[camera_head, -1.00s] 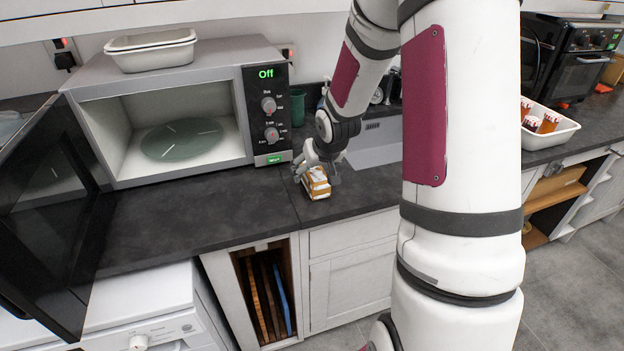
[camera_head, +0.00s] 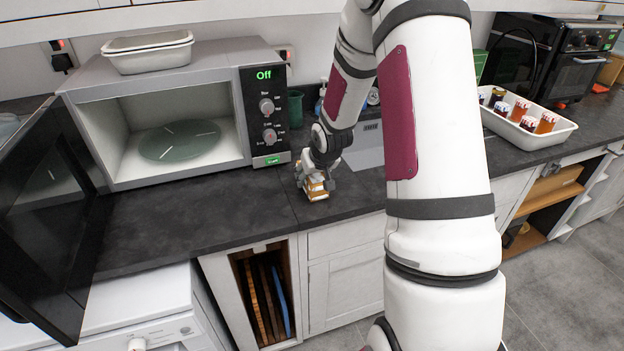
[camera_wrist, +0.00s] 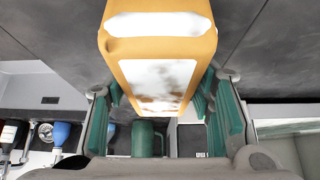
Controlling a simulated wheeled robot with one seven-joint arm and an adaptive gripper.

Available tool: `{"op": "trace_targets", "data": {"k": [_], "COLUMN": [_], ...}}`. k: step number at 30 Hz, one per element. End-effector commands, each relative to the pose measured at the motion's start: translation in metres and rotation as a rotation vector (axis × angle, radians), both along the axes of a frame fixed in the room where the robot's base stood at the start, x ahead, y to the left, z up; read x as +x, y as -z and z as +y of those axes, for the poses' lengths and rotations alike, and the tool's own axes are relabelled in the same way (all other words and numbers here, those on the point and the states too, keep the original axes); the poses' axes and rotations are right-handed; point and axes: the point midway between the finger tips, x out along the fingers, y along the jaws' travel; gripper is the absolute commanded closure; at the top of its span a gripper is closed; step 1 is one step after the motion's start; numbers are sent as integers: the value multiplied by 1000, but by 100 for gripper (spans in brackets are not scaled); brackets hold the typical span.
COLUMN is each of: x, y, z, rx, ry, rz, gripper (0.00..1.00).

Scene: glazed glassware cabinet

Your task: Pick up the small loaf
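The small loaf (camera_head: 318,192), an orange-and-white block, is on the dark worktop near its front edge, right of the microwave. My gripper (camera_head: 316,183) is over it, with its fingers down around it, and hides much of it in the head view. In the wrist view the loaf (camera_wrist: 158,75) fills the upper middle. My gripper's (camera_wrist: 160,92) green-padded fingers stand on either side of it, close to its sides. Whether the pads press on it or a thin gap is left, I cannot tell.
The microwave (camera_head: 258,160) stands to the left with its door (camera_head: 45,220) open and an empty turntable inside. A green cup (camera_head: 295,108) and the sink (camera_head: 366,148) are behind the gripper. A white tray (camera_head: 560,134) of jars stands to the right. The front-left worktop is clear.

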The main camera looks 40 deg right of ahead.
Motion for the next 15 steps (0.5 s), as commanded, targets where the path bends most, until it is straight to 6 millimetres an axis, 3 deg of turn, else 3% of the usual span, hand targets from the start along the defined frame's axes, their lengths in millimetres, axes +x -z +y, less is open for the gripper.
{"op": "trace_targets", "data": {"k": [2,15], "x": [0,1], "y": [0,-10], "z": [0,-1], "rx": [1,-1], "ry": [1,1], "rz": [0,-4], "gripper": [91,91]}}
